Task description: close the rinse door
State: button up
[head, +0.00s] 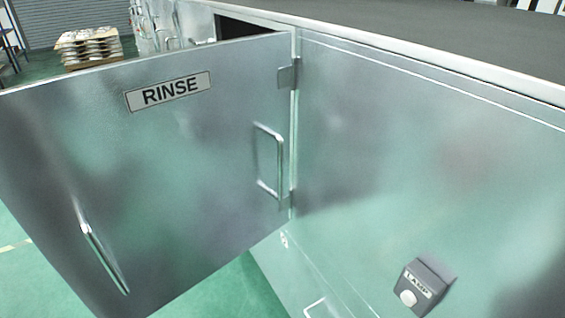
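The rinse door (190,150) is a shiny metal panel, standing open and swung out to the left from its hinges. A white label reading RINSE (168,91) sits near its top edge. A bar handle (104,258) is on the door's free side at the left. A second bar handle shape (269,161) shows near the hinge side; I cannot tell whether it is a real handle or a reflection. An upper hinge (288,75) joins the door to the cabinet. A dark opening shows above and behind the door. My gripper is not in view.
The metal cabinet front (430,160) fills the right, with a dark top (430,25) above it. A grey box labelled LAMP with a white button (408,298) juts from its lower part. A pallet of castings (88,46) stands far back left. Green floor shows below the door.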

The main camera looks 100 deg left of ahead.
aim_at(138, 180)
jog(key=u, duration=4)
jog(key=i, duration=1)
jog(key=z, duration=0.8)
jog(key=k, duration=0.85)
jog(key=u, duration=0.75)
